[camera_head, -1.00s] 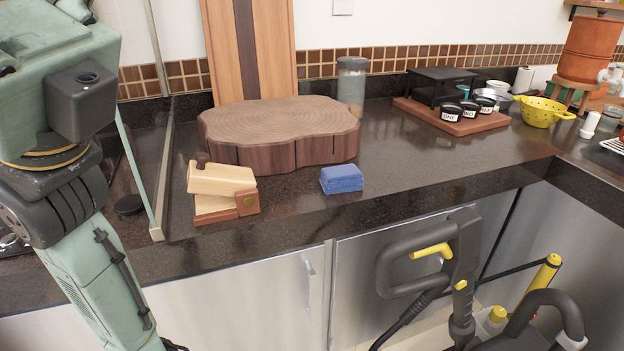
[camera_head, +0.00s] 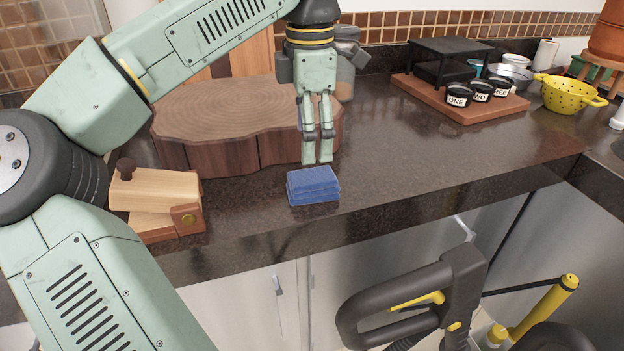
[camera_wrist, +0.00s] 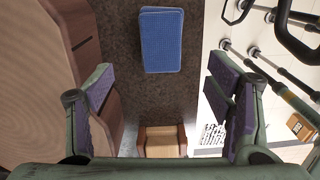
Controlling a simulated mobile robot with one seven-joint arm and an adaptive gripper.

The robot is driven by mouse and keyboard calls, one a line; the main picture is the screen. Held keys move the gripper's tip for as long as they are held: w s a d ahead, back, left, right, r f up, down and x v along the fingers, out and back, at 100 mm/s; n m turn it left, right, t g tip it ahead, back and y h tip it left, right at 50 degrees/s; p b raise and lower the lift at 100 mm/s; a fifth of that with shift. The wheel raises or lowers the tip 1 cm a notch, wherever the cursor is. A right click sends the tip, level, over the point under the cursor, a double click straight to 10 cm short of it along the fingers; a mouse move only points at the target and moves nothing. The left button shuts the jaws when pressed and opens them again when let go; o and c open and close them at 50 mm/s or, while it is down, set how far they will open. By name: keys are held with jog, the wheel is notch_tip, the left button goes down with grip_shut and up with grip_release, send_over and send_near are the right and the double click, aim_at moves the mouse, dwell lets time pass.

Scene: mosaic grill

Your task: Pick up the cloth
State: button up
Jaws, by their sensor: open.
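The blue folded cloth (camera_head: 313,186) lies on the dark counter near its front edge, just in front of the wooden slab. My gripper (camera_head: 318,158) points down above and just behind the cloth in the head view, apart from it as far as I can tell. In the wrist view the cloth (camera_wrist: 162,40) is at the top centre, beyond the open fingers. My gripper (camera_wrist: 165,95) is open there, with nothing between its fingers.
A thick wooden slab (camera_head: 225,155) stands close behind the cloth. A wooden box (camera_head: 155,200) sits to the left. A tray with labelled jars (camera_head: 462,108) and a yellow colander (camera_head: 568,95) are farther right. The counter (camera_head: 430,165) right of the cloth is clear.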

aim_at(312, 176)
jog(key=f+p, duration=0.1)
jog(key=f, duration=0.7)
jog(key=shift+d+f+p, duration=0.2)
jog(key=shift+f+p, duration=0.15)
jog(key=shift+f, duration=0.05)
jog(key=shift+c, duration=0.4)
jog(key=c, duration=1.1)
